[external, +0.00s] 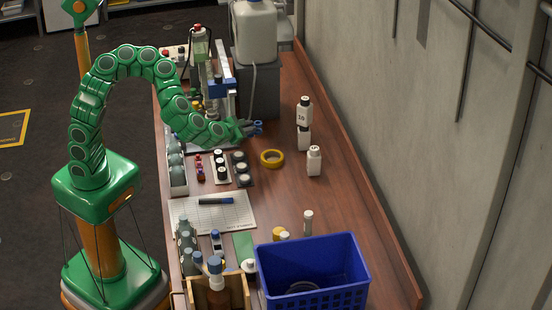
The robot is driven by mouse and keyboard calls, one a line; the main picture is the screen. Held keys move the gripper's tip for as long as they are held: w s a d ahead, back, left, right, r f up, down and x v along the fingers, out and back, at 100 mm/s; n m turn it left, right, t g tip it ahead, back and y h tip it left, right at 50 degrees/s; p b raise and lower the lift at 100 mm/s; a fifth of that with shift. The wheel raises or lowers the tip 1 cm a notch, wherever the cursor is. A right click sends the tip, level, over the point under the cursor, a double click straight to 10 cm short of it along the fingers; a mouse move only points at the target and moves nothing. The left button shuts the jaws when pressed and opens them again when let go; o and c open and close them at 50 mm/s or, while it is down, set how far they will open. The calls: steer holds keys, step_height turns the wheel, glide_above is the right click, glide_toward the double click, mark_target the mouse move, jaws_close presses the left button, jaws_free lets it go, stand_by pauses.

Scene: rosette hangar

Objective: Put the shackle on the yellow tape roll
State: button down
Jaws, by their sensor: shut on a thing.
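The yellow tape roll (272,158) lies flat on the wooden bench, right of the middle, with its open centre showing. My gripper (248,128) is at the end of the green arm, above the bench, behind and a little left of the tape roll. It is shut on a small blue-grey piece, which looks like the shackle (258,126). The piece is apart from the tape roll. Its exact shape and the fingertips are too small to make out clearly.
White bottles (314,161) stand right of the tape roll. Trays of small jars (241,170) are to its left. A blue basket (312,264) stands at the front. A large canister (255,30) is behind. Bare bench lies in front of the roll.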

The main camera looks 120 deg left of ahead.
steer(key=shift+w+a+f, duration=0.2)
steer(key=shift+w+a, duration=0.1)
steer(key=shift+w, duration=0.05)
steer(key=shift+w+a+f, duration=0.8)
steer(key=shift+w+f, duration=0.1)
steer(key=shift+f, duration=0.75)
steer(key=shift+w+a+f, duration=0.8)
steer(key=shift+w+f, duration=0.1)
steer(key=shift+f, duration=0.8)
steer(key=shift+w+a+f, duration=0.8)
steer(key=shift+w+f, duration=0.1)
steer(key=shift+f, duration=0.75)
steer(key=c, duration=1.6)
jaws_free()
steer(key=shift+f, duration=0.15)
steer(key=o, duration=0.5)
steer(key=v, duration=1.2)
